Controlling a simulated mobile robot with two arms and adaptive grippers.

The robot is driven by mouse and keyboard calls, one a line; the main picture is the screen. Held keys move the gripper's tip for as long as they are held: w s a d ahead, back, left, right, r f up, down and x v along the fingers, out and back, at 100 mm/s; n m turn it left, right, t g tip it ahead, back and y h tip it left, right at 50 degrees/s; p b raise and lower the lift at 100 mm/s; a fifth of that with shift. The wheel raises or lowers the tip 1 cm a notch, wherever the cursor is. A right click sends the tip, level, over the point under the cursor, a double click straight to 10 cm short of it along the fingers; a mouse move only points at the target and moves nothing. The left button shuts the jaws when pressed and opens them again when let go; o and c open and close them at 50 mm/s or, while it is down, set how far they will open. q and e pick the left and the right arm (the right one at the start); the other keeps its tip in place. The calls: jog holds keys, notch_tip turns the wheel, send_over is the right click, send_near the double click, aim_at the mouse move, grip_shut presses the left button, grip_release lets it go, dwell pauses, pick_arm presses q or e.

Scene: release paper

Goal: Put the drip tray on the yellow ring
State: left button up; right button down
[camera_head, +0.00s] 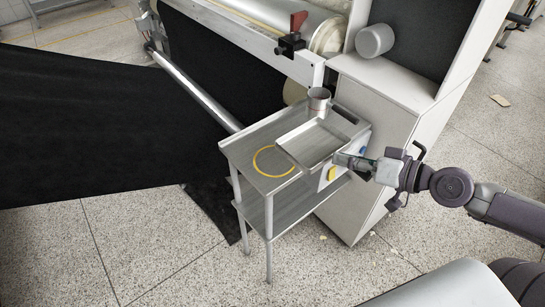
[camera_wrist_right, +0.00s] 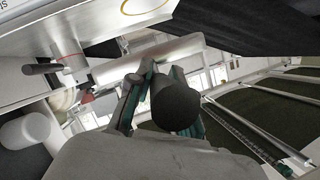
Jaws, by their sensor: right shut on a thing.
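The drip tray (camera_head: 312,163) is a shallow grey metal tray above or on the cart top, right of the yellow ring (camera_head: 257,166). The tray covers the ring's right part; I cannot tell whether they touch. My right gripper (camera_head: 346,161) is shut on the tray at its right front side. In the right wrist view, the fingers (camera_wrist_right: 160,98) close around a dark round-ended part (camera_wrist_right: 177,104), which hides the grip. Part of the yellow ring (camera_wrist_right: 143,6) shows at that view's top. My left gripper is out of view.
A metal cup (camera_head: 319,101) stands at the back of the cart (camera_head: 242,146), close behind the tray. A white cabinet (camera_head: 380,115) stands right of the cart, and a machine with a roll (camera_head: 300,15) is behind. The cart top's left end is clear.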

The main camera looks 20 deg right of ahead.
aim_at(330, 158)
jog(key=shift+w+r+p, duration=0.15)
jog(key=shift+r+p, duration=0.1)
jog(key=shift+p, duration=0.1)
jog(key=w+a+f+p, duration=0.2)
jog(key=p, duration=0.1)
jog(key=shift+w+a, duration=0.2)
jog(key=shift+w, duration=0.1)
jog(key=w+a+f, duration=0.2)
jog(key=w+a+f+p, duration=0.1)
jog(key=w+a+f, duration=0.1)
jog(key=w, duration=0.1)
jog(key=shift+a+f, duration=0.2)
jog(key=shift+f, duration=0.1)
jog(key=shift+a+f+b, duration=0.1)
jog(key=shift+f+b, duration=0.45)
jog(key=shift+f, duration=1.65)
jog(key=shift+f, duration=0.1)
jog(key=c, duration=1.1)
grip_release()
jog(key=shift+o, duration=0.2)
